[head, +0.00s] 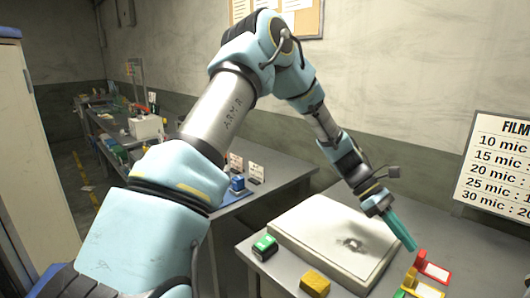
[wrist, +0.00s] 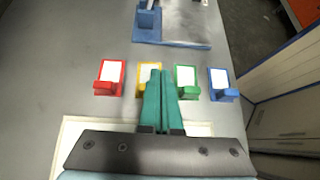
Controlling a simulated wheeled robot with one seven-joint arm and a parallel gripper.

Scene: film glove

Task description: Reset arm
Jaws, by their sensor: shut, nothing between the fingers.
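My gripper (head: 410,244) has teal fingers pressed together with nothing between them. In the head view it hangs at the right end of my arm, pointing down past the right edge of a pale flat slab (head: 310,228) on the grey table. The wrist view shows the same shut fingers (wrist: 158,78) pointing between a yellow holder (wrist: 149,78) and a green holder (wrist: 186,80). I cannot tell whether the fingertips touch anything. My arm is bent in a high arch across the head view.
A red holder (wrist: 109,78) and a blue holder (wrist: 223,85) flank the row. A green block (head: 265,247) and a yellow block (head: 315,283) sit by the slab's near edge. A film sign (head: 500,165) stands at right. A cluttered bench (head: 110,130) is behind left.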

